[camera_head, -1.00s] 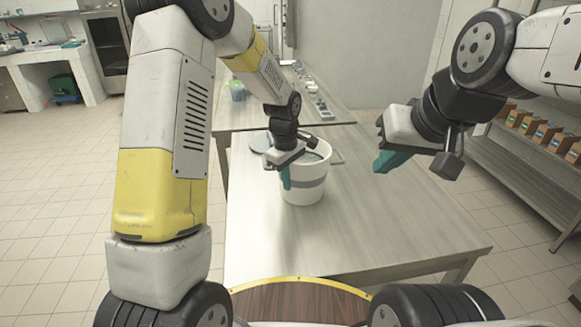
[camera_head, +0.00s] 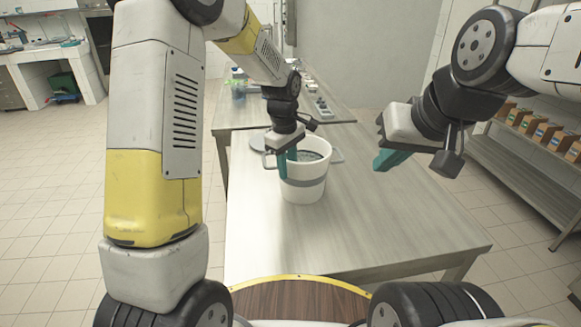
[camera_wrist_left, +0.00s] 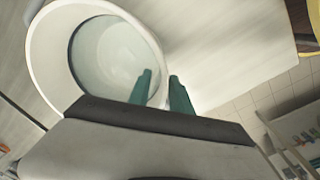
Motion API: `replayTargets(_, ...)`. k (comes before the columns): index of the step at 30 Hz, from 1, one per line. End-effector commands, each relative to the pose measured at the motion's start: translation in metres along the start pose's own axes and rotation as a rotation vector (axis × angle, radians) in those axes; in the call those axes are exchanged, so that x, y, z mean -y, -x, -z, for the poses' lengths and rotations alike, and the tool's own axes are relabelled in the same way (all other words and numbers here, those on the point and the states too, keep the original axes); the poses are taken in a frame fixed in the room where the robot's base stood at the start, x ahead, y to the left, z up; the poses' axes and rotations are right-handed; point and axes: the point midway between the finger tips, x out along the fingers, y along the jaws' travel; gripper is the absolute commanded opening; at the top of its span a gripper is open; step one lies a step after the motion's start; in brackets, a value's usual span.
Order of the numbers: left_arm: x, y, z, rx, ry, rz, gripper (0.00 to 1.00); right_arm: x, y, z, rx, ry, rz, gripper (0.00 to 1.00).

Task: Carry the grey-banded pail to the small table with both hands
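The white pail (camera_head: 303,191) with a grey band stands upright on the pale metal table (camera_head: 390,220). My left gripper (camera_head: 287,166) is at the pail's left rim, pointing down. In the left wrist view the pail (camera_wrist_left: 38,52) shows from above, and the teal fingers of my left gripper (camera_wrist_left: 163,78) are apart, one over the pail's inside and one outside the rim. My right gripper (camera_head: 390,160) hangs right of the pail, apart from it; its finger gap is unclear. I cannot tell which table is the small one.
Another table (camera_head: 335,115) with small items stands behind. A shelf with several boxes (camera_head: 530,126) is at the right. The near table surface is clear.

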Motion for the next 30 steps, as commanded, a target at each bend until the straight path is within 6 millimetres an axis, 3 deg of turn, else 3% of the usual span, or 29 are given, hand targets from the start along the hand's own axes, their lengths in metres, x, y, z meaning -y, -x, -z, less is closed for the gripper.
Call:
replayTargets(6,-0.001,0.048,0.000,-0.002,0.000,-0.004,0.25,0.000,0.000,0.000,0.000,0.000,0.000,0.00)
replayTargets(13,0.000,0.073,0.000,-0.001,-0.002,-0.003,0.25,0.000,0.000,0.000,0.000,0.000,0.000,0.00)
replayTargets(17,0.011,0.091,0.001,-0.007,-0.041,-0.025,0.25,0.000,0.000,0.000,0.000,0.000,0.000,0.00)
replayTargets(20,0.032,0.117,0.000,-0.022,-0.122,-0.069,0.25,0.000,0.000,0.000,0.000,0.000,0.000,0.00)
replayTargets(24,0.077,0.157,-0.007,-0.067,-0.290,-0.150,0.25,0.000,0.000,0.000,0.000,0.000,0.000,0.00)
replayTargets(30,0.144,0.195,-0.027,-0.164,-0.540,-0.250,0.25,0.000,0.000,0.000,0.000,0.000,0.000,0.00)
